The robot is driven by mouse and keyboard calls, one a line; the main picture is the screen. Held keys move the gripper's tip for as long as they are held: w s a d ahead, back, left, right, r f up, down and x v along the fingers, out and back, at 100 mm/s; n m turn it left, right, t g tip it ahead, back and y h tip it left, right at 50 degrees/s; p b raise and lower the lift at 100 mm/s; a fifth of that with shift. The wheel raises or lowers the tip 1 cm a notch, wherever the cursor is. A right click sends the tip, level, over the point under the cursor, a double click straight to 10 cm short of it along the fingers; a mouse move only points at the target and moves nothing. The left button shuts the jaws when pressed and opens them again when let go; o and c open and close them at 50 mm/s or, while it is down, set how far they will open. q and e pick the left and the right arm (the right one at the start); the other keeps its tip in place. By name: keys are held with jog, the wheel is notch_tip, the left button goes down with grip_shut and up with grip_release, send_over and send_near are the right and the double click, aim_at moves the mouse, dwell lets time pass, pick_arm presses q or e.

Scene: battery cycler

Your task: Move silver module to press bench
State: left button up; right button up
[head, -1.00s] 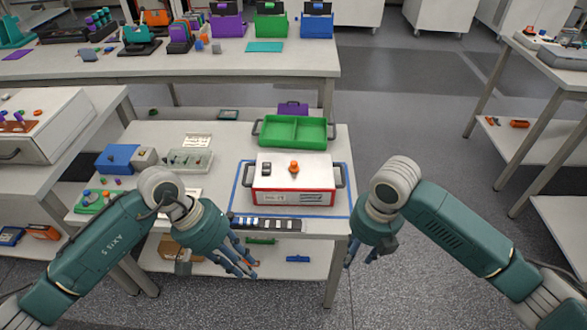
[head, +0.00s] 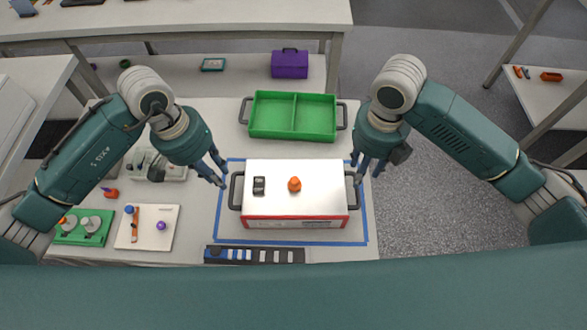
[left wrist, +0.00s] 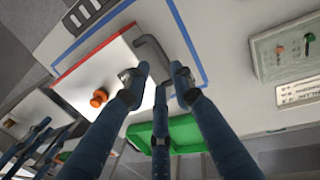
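The silver module (head: 320,185) is a box with a silver-white top, red trim, an orange knob, a black switch and a dark handle at each side. It sits flat inside a blue tape outline on the table. My left gripper (head: 219,172) is open and empty, above and just left of the left handle (head: 236,191). In the left wrist view, that handle (left wrist: 154,52) shows just beyond the spread fingers (left wrist: 162,78). My right gripper (head: 364,170) looks open and empty, close to the right handle (head: 353,191). I cannot identify the press bench.
A green two-part tray (head: 293,116) lies behind the module and a purple box (head: 290,64) farther back. A black strip (head: 254,255) with several pale pieces lies in front. A green tray (head: 84,227) and a white board (head: 147,227) are at left. Open floor lies at right.

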aim_at(232, 193)
pick_arm(q)
jog(key=shift+s, duration=0.1)
pick_arm(e)
jog(key=shift+s, duration=0.1)
